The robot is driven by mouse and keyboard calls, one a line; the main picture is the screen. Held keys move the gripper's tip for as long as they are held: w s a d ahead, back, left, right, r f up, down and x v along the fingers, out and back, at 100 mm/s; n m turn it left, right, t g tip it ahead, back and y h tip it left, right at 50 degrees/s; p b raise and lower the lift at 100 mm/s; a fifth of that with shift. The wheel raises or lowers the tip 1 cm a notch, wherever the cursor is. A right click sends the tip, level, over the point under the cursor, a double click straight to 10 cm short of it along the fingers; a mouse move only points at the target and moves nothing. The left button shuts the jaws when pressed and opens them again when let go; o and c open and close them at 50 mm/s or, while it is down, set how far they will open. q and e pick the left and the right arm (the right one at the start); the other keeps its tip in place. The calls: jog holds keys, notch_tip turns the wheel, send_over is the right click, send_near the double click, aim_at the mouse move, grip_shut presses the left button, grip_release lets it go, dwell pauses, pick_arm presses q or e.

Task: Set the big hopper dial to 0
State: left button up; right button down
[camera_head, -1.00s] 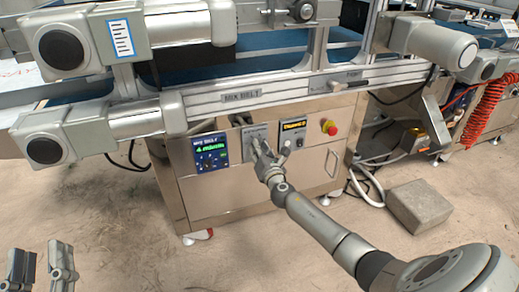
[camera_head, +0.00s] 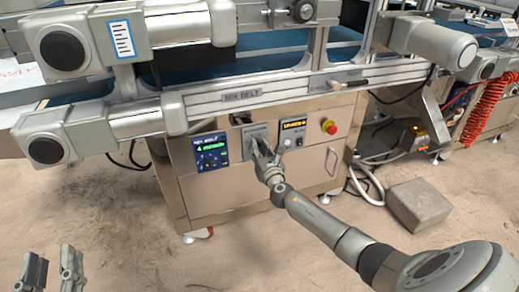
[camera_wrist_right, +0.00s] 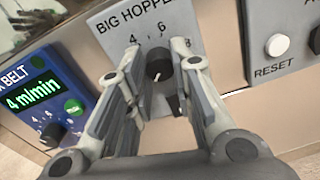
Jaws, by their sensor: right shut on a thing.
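The big hopper dial (camera_wrist_right: 158,66) is a dark round knob on a grey panel (camera_wrist_right: 118,24) labelled "BIG HOPPER", with 4 and 6 readable above it. A white mark shows on the knob's lower part; its exact setting is not clear. My right gripper (camera_head: 258,146) reaches the panel on the cabinet front. In the wrist view, the right gripper (camera_wrist_right: 158,54) has its fingers on both sides of the dial, shut on it. Its fingers hide most of the other numbers. My left gripper (camera_head: 52,264) is open and empty at the lower left, away from the cabinet.
Left of the panel is a blue belt display (camera_head: 210,149) reading 4 m/min. To the right are an amber display (camera_head: 293,124), a white reset button (camera_wrist_right: 277,44) and a red stop button (camera_head: 329,127). A grey block (camera_head: 418,203) lies on the floor.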

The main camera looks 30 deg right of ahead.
jog(key=shift+a+f, duration=0.1)
jog(key=shift+f, duration=0.05)
jog(key=c, duration=1.2)
grip_release()
jog(key=v, duration=1.2)
